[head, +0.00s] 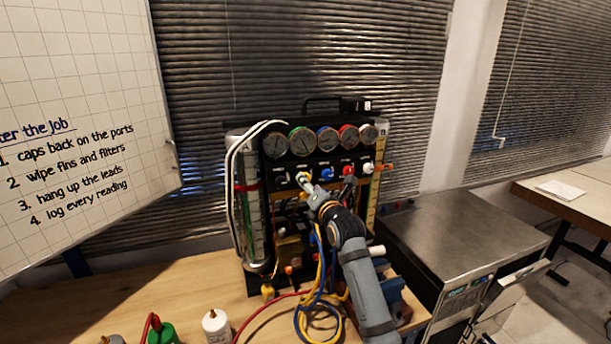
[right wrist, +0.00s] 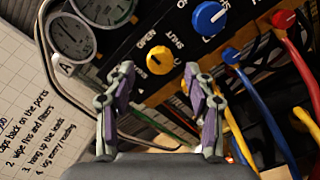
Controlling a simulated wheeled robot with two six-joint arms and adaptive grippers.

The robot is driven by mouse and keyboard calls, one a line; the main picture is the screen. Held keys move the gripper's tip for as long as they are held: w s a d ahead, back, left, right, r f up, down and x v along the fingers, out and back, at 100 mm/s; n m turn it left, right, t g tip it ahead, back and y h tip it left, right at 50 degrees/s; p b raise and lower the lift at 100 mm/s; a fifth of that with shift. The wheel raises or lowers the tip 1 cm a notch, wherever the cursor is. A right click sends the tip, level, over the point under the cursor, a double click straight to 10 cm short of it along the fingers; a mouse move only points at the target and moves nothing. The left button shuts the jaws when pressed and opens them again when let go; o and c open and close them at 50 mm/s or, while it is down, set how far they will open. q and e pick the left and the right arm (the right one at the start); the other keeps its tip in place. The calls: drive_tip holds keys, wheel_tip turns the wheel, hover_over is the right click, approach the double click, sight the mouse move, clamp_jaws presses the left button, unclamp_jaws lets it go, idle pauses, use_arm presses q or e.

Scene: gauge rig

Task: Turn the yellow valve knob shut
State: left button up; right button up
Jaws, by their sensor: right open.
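The yellow valve knob (right wrist: 159,60) sits on the black gauge panel (right wrist: 185,45), between the printed words OPEN and SHUT. In the head view it shows only as a small patch of yellow (head: 304,176), partly covered by my gripper. My right gripper (right wrist: 159,74) is open and empty, its two fingers pointing at the panel on either side of the knob. The fingertips look short of the knob; contact cannot be made out. The head view shows the right gripper (head: 308,188) at the row of knobs. My left gripper is in neither view.
A blue knob (right wrist: 209,18) is close to the right finger. Several gauges (head: 326,139) line the panel above the knobs. Coloured hoses (right wrist: 245,125) hang at the right. Bottles (head: 215,326) stand on the bench; a metal cabinet (head: 460,235) is right of the rig.

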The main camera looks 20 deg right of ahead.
drive_tip(key=shift+w+p, duration=0.5)
drive_tip(key=shift+w, duration=1.6)
clamp_jaws()
